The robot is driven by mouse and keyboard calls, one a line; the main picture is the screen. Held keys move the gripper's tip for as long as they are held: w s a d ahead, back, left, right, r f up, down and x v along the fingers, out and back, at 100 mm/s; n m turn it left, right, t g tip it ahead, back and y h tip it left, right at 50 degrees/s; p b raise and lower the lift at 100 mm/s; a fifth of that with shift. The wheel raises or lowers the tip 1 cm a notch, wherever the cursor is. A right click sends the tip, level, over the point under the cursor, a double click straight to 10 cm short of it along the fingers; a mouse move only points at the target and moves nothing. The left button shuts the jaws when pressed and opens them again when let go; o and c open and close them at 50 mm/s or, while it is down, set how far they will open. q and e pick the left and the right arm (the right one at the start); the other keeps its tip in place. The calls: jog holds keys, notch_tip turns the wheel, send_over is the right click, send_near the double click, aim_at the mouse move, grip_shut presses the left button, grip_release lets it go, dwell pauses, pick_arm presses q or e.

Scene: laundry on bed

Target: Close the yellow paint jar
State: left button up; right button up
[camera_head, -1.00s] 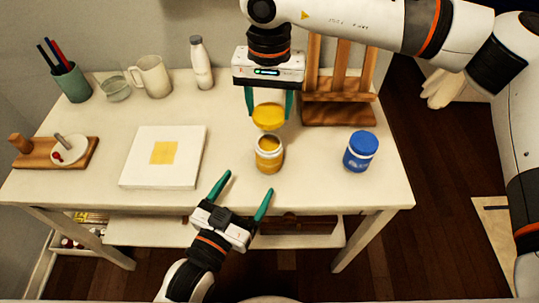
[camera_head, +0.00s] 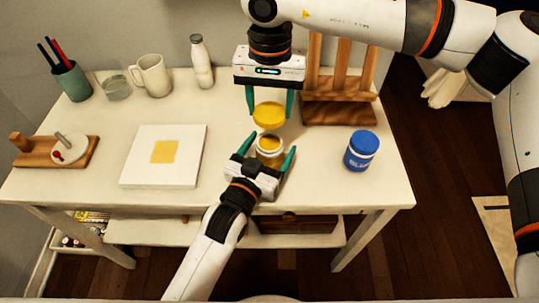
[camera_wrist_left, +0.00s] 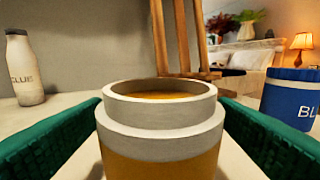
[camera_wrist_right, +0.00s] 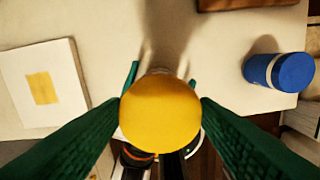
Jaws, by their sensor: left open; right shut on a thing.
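The yellow paint jar (camera_head: 270,152) stands upright and uncovered on the white table; yellow paint shows inside its white rim. In the left wrist view the jar (camera_wrist_left: 160,130) sits between the green fingers. My left gripper (camera_head: 268,150) is open, with a finger on each side of the jar. My right gripper (camera_head: 270,112) is shut on the yellow lid (camera_head: 269,115) and holds it above and slightly behind the jar. In the right wrist view the lid (camera_wrist_right: 160,113) hides most of the jar below it.
A closed blue paint jar (camera_head: 361,150) stands to the right. A white canvas (camera_head: 140,158) with a yellow square lies to the left. A wooden easel (camera_head: 338,108) stands behind. A white bottle (camera_head: 201,62), a mug (camera_head: 151,76), a glass and a pen cup line the back.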

pick_arm(q)
jog(key=c, duration=1.5)
pick_arm(e)
send_over(269, 143)
jog(key=shift+d+f, duration=0.1)
jog(key=shift+f, duration=2.4)
jog(key=shift+f, duration=0.1)
jog(key=shift+f, duration=0.75)
jog(key=shift+f, duration=0.6)
